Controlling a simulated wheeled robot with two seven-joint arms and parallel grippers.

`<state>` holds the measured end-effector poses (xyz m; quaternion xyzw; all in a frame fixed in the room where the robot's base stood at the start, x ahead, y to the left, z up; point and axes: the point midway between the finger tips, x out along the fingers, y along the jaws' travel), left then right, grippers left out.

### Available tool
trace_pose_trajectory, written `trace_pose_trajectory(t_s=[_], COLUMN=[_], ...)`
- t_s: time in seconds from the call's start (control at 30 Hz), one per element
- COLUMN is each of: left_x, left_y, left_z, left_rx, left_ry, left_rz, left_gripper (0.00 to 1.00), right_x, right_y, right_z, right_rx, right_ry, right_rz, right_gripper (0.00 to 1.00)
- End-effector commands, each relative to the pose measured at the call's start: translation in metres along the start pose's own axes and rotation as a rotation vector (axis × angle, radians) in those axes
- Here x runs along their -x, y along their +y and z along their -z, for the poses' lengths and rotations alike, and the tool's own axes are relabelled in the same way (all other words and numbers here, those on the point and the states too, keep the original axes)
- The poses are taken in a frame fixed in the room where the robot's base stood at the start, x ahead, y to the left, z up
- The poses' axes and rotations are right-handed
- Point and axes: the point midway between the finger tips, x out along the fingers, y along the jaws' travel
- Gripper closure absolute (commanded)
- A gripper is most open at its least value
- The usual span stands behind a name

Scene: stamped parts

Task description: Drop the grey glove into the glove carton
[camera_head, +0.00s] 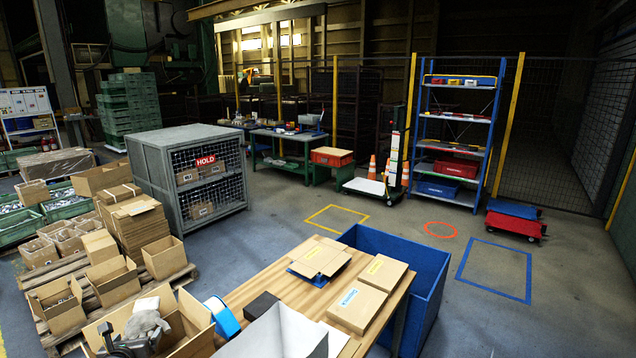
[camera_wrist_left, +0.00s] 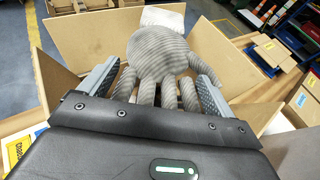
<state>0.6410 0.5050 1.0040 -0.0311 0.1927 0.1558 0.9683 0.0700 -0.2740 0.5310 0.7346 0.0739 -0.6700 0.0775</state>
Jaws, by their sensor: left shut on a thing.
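The grey glove (camera_head: 148,325) is in my left gripper (camera_head: 125,342) at the bottom left of the head view. In the left wrist view the ribbed glove (camera_wrist_left: 165,58) lies between the two fingers of my left gripper (camera_wrist_left: 155,92), its glove fingers toward the gripper body. The open cardboard carton (camera_head: 196,316) has its flaps spread, and the glove is over its opening. In the left wrist view the carton (camera_wrist_left: 95,38) surrounds the glove on several sides. The glove's height above the carton floor is hard to tell. My right gripper is out of view.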

Motion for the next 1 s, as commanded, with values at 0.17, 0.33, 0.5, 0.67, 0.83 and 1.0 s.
trace_pose_trajectory(t_s=[0.17,0.33,0.5,0.67,0.83,1.0], left_x=[-0.002,-0.001,-0.001,0.001,0.017,0.047], left_y=[0.000,0.000,0.000,0.000,0.001,0.000], left_z=[0.003,0.003,0.003,0.004,0.006,0.006], left_rx=[-0.001,-0.001,-0.001,-0.002,-0.005,-0.005], left_ry=[-0.001,0.000,0.000,0.001,0.000,-0.002], left_rz=[0.000,0.000,0.000,0.000,0.000,0.002], left_gripper=[0.32,0.06,0.00,0.00,0.00,0.00], right_x=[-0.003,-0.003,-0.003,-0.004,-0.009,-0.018], right_y=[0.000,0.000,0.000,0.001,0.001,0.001], right_z=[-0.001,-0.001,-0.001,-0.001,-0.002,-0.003], right_rx=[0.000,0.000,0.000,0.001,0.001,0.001], right_ry=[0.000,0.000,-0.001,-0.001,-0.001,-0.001], right_rz=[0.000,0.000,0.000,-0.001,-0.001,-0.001], right_gripper=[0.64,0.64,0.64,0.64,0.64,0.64])
